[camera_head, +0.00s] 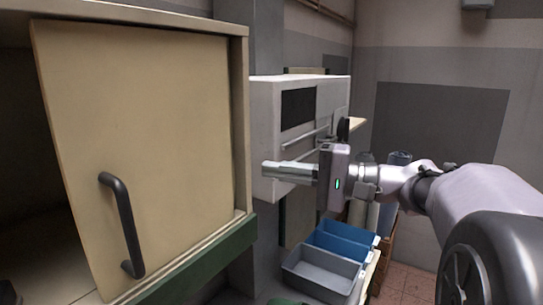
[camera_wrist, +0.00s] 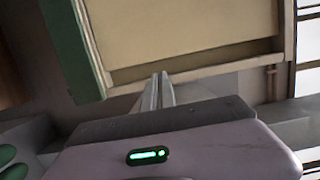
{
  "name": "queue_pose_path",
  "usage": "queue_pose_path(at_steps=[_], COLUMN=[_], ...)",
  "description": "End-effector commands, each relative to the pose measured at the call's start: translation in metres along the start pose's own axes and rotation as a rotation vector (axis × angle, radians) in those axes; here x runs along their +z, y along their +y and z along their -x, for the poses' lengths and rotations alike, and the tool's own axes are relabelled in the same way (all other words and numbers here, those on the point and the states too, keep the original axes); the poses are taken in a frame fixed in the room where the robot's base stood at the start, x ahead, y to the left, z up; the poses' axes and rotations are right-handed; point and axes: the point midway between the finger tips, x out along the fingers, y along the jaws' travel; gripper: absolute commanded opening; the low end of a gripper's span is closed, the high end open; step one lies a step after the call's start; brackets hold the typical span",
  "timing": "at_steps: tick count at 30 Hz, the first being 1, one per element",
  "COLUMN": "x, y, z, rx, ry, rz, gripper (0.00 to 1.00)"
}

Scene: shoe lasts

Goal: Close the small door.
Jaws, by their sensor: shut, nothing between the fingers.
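The small door (camera_head: 145,150) is a flat beige panel at the left of the head view, with a dark bar handle (camera_head: 122,225) low near its left edge. It stands ajar: its left edge is away from the cabinet frame, and the dark interior shows on the left. Its right edge is close to the frame. My gripper (camera_head: 265,169) is shut and empty, to the right of the door and apart from it, with its fingers pointing left. In the wrist view the shut fingers (camera_wrist: 160,76) point towards a beige panel; whether this is the door is unclear.
The beige cabinet frame (camera_head: 241,120) has a green strip (camera_head: 200,262) along its lower front. A white box-shaped unit (camera_head: 265,110) stands behind my gripper. A blue bin (camera_head: 345,240) and a grey bin (camera_head: 315,272) are below. Pink floor tiles show at lower right.

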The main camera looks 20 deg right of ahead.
Motion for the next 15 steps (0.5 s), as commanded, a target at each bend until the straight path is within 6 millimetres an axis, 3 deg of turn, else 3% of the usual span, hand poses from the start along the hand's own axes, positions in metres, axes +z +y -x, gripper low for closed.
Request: queue_pose_path(at_steps=[7,15], x=[0.001,0.001], y=[-0.002,0.0], z=[-0.046,-0.062], rx=[0.002,0.003], ry=[-0.003,0.0], rz=[-0.002,-0.002], gripper=[0.0,0.0])
